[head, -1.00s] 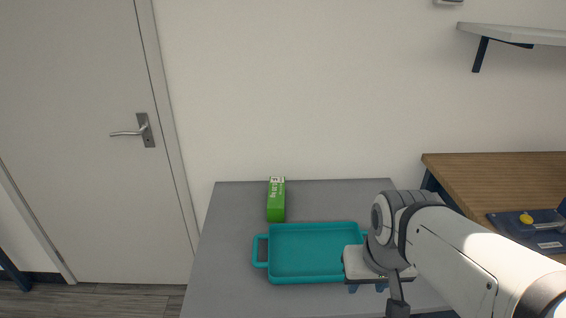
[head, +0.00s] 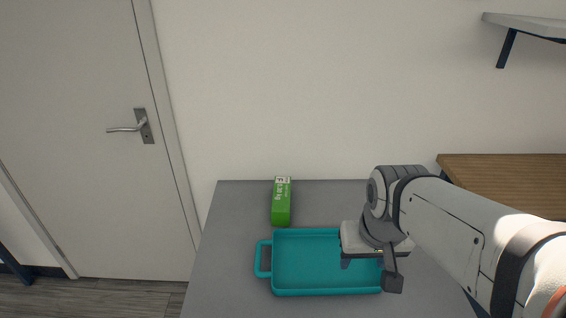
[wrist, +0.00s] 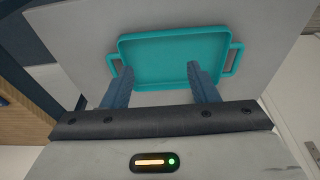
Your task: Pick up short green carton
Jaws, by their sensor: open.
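My gripper (head: 362,262) is above the right part of the tray, to the right of the carton and nearer the camera. In the wrist view my gripper (wrist: 160,82) has its two blue fingers spread apart with nothing between them. The empty teal tray (wrist: 172,38) lies beyond the fingertips there.
The grey table (head: 225,285) has bare room left of the tray and around the carton. A wooden bench (head: 500,180) stands at the right. A wall shelf (head: 530,25) hangs at upper right. A closed door (head: 75,120) is at the left.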

